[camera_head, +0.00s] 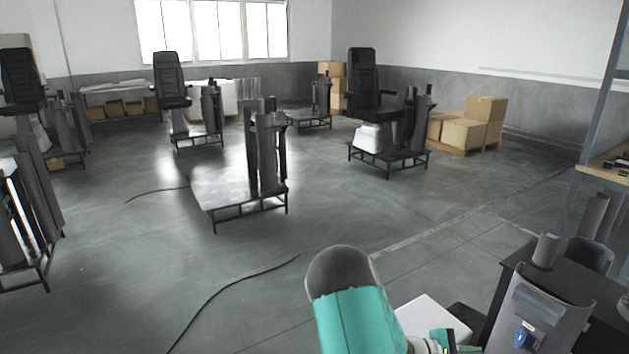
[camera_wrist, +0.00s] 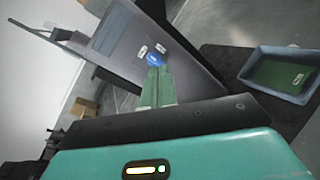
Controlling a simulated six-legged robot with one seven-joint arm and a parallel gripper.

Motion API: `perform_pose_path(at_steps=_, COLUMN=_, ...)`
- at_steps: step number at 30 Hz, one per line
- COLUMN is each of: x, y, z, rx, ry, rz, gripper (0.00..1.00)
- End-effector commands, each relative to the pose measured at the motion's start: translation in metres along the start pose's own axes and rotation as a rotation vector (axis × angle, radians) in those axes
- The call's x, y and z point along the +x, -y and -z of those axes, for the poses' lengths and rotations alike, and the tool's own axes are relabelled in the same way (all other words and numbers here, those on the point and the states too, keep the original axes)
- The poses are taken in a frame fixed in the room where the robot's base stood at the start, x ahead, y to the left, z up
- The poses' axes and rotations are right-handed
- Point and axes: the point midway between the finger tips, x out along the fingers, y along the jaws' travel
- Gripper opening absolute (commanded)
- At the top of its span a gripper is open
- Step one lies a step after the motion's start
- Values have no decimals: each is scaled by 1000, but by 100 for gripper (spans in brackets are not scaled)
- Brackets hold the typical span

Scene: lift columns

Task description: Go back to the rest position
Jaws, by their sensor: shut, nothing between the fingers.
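In the wrist view my gripper (camera_wrist: 155,72) points ahead with its green fingers together and empty. Just beyond the fingertips is a small blue knob (camera_wrist: 154,59) on a dark grey column panel (camera_wrist: 122,45) with small white labels. I cannot tell whether the fingertips touch the knob. In the head view my teal arm reaches in from the bottom, and part of my gripper shows low at the right, left of the column panel (camera_head: 545,308); its fingertips are not clear there. The blue knob (camera_head: 522,338) shows near the bottom edge.
A blue-grey tray (camera_wrist: 249,66) with a green board lies on a dark surface at the right of the wrist view. In the head view, a black table (camera_head: 505,290) stands beside the column panel. Lift columns on a stand (camera_head: 265,150) and cardboard boxes (camera_head: 465,132) are farther off. Open floor lies left.

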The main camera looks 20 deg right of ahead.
Motion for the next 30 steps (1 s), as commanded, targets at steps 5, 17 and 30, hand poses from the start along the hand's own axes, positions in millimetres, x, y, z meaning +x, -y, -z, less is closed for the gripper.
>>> perform_pose_path(at_steps=5, x=-45, y=-9, z=-26, rx=175, ry=-73, rz=154, gripper=0)
perform_pose_path(at_steps=17, x=-158, y=-15, z=-80, rx=483, ry=-314, rz=484, gripper=0)
perform_pose_path(at_steps=30, x=-292, y=-11, z=-153, rx=711, ry=-692, rz=787, gripper=0)
